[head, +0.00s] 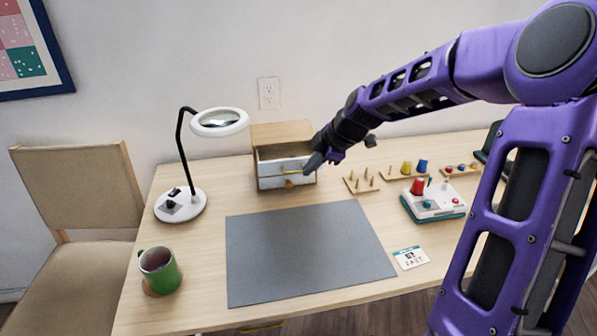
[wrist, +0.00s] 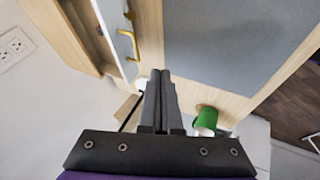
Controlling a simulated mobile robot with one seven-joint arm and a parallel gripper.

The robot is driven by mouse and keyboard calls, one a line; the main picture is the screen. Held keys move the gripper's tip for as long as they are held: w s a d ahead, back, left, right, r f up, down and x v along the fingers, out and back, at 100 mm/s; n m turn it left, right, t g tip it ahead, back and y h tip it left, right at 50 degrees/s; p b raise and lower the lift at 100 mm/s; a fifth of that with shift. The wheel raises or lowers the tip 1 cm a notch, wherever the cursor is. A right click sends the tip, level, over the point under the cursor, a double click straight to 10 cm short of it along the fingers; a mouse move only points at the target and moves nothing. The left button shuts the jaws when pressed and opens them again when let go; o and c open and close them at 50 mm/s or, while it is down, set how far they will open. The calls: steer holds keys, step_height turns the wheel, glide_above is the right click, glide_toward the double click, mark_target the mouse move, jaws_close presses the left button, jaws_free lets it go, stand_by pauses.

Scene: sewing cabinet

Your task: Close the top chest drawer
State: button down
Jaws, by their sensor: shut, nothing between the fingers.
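A small wooden chest (head: 282,131) stands at the back of the desk, with pale grey drawer fronts and brass handles. Its top drawer (head: 268,167) is pulled out, and its open inside shows below the chest's top board. My gripper (head: 309,168) is shut and empty at the right end of the drawer front; I cannot tell whether it touches. In the wrist view the closed fingertips (wrist: 161,74) point past the drawer front (wrist: 116,28) and its brass handle (wrist: 130,45).
A magnifier lamp (head: 181,204) stands left of the chest, and a green mug (head: 163,275) at front left. A grey mat (head: 305,250) lies in front. Peg boards (head: 361,184) and a small sewing machine toy (head: 433,205) stand right. A chair (head: 75,190) is left.

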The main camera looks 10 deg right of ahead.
steer(key=w+a+f, duration=0.1)
steer(key=w+f, duration=0.3)
steer(key=w, duration=0.1)
steer(key=shift+w+a+f+b, duration=0.25)
steer(key=shift+w+a+b, duration=0.05)
steer(key=shift+w+a, duration=0.1)
